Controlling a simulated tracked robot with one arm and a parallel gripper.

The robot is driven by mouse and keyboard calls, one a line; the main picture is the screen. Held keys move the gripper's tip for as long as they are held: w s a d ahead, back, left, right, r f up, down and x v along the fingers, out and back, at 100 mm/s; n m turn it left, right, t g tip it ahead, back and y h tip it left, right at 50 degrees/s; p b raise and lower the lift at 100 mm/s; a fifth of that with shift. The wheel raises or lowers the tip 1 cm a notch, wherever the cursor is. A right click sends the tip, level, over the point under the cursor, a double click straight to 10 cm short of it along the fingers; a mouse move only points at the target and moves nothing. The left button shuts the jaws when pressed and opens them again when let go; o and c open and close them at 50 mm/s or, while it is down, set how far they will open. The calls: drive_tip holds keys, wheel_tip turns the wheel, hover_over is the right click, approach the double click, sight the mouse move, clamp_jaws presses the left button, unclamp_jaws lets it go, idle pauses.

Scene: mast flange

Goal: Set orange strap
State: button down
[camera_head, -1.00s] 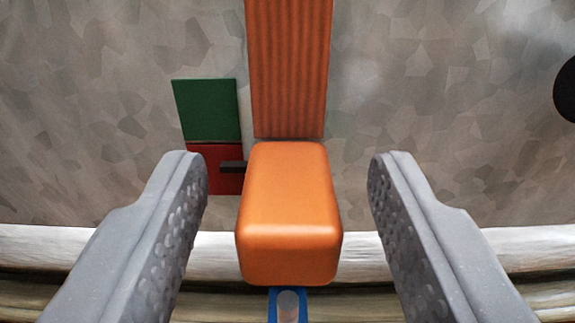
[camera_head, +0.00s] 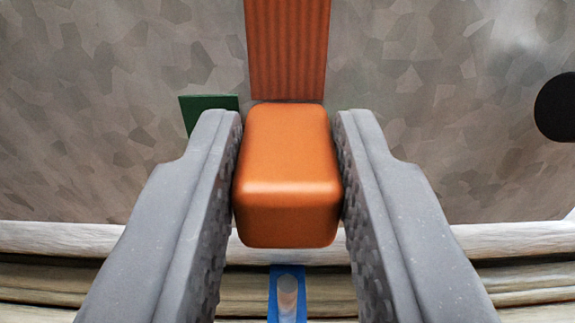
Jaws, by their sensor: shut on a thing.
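The orange strap (camera_head: 287,48) is a ribbed band that runs down from the top of the view against the grey mottled surface. At its lower end is a smooth orange block (camera_head: 288,170) with rounded edges. My gripper (camera_head: 288,135) is shut on this block, with one grey studded finger against each side. Below the block is a blue piece (camera_head: 287,300) with a pale rounded peg (camera_head: 287,288) in its middle. The block is apart from the peg in the picture.
A green patch (camera_head: 205,108) lies left of the strap, partly hidden by the left finger. A black round thing (camera_head: 556,107) is at the right edge. Pale log-like bands (camera_head: 60,238) cross below the grey mottled surface (camera_head: 450,120).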

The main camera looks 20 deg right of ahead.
drive_tip(key=c, duration=1.2)
unclamp_jaws()
drive_tip(key=shift+o, duration=0.2)
drive_tip(key=p+v, duration=0.1)
drive_tip(key=v, duration=1.2)
drive_tip(key=shift+s+a+p, duration=0.15)
drive_tip(key=shift+s+p, duration=0.2)
drive_tip(key=shift+p, duration=0.05)
drive_tip(key=s+a+r+y, duration=0.1)
drive_tip(key=a+r, duration=0.3)
drive_tip(key=r, duration=0.2)
drive_tip(key=s+a+r, duration=0.2)
drive_tip(key=a+r, duration=0.1)
drive_tip(key=r, duration=0.3)
drive_tip(key=s+a+r+n+g+y, duration=0.1)
drive_tip(key=s+a+r+y, duration=0.1)
drive_tip(key=s+a+r, duration=0.4)
drive_tip(key=s+a+r+n+g+y, duration=0.1)
drive_tip(key=s+a+r+n+y, duration=0.1)
drive_tip(key=s+a+r, duration=0.5)
drive_tip(key=s+r, duration=0.5)
drive_tip(key=shift+s+p, duration=0.3)
drive_tip(key=shift+s, duration=0.1)
